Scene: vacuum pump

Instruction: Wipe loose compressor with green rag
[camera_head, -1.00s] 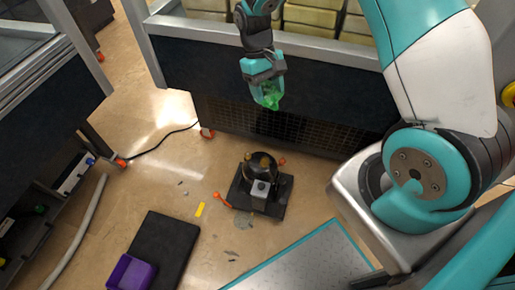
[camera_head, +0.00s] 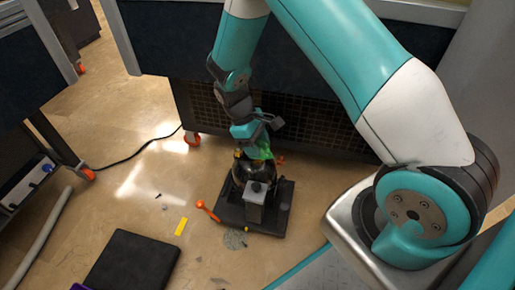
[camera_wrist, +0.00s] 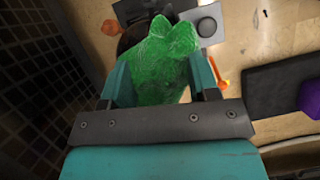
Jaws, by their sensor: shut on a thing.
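The loose compressor (camera_head: 255,194) is a dark round unit with a grey box on a black base plate, standing on the floor. My gripper (camera_head: 254,143) is directly above its back part, pointing down. It is shut on the green rag (camera_wrist: 168,62), which bulges out between the fingers in the wrist view. The rag also shows at the compressor's top in the head view (camera_head: 262,153). In the wrist view the rag covers most of the compressor; its grey box (camera_wrist: 203,25) shows beyond. I cannot tell whether the rag touches the compressor.
A dark cabinet with a grille (camera_head: 300,120) stands close behind the compressor. An orange-handled tool (camera_head: 206,210), a yellow strip (camera_head: 181,227) and small debris lie to its left. A black mat (camera_head: 132,262) lies at front left. A purple bin (camera_wrist: 310,96) shows in the wrist view.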

